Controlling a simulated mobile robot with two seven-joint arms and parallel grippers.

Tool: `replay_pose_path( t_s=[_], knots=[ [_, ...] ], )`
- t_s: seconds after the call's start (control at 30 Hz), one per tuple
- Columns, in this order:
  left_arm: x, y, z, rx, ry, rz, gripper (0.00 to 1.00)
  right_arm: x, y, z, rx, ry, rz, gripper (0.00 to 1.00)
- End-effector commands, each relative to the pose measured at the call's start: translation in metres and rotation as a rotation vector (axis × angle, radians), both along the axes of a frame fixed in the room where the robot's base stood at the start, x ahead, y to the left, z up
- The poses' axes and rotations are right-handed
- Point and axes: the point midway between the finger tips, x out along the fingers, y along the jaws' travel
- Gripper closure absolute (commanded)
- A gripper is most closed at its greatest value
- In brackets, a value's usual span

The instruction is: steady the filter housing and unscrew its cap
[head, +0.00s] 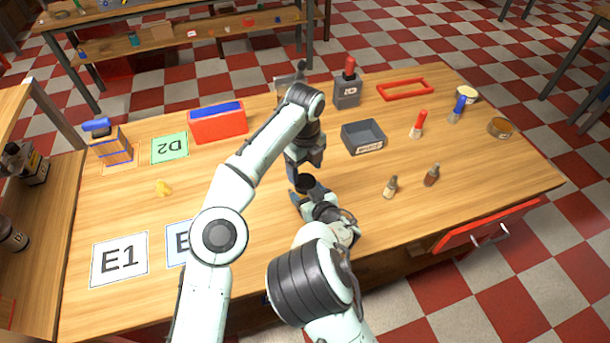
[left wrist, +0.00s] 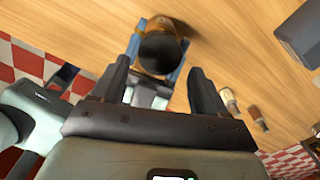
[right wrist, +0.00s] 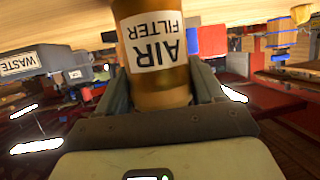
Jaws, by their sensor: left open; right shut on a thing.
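The filter housing (right wrist: 155,85) is an amber cylinder with a white "AIR FILTER" label, seen in the right wrist view. My right gripper (head: 309,194) is shut on it, one finger on each side. The black cap (head: 305,182) is on the housing's top; it also shows as a dark round disc in the left wrist view (left wrist: 160,52). My left gripper (head: 304,166) is open just above the cap, apart from it. In the left wrist view its fingers (left wrist: 161,68) stand either side of the cap, with a gap. Most of the housing is hidden in the head view.
A grey waste tray (head: 382,142) stands right of the grippers. Two small bottles (head: 390,187) (head: 431,176) are nearer the front. A grey box with a red handle (head: 347,90) stands behind.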

Motion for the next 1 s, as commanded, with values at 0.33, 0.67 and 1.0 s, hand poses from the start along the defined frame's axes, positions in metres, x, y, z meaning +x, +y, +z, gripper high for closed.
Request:
replay_pose_path(
  t_s=[0.33,0.67,1.0],
  knots=[
    [0.0,0.0,-0.046,-0.001,0.001,0.0,0.27,0.0,0.0,0.0,0.0,-0.001,0.0,1.0],
    [0.0,0.0,-0.05,-0.001,0.0,0.001,0.27,0.0,0.0,0.0,0.0,-0.001,0.0,1.0],
    [0.0,0.0,-0.05,-0.001,-0.001,0.014,0.73,0.0,0.0,0.0,0.0,-0.001,0.0,1.0]
  ],
)
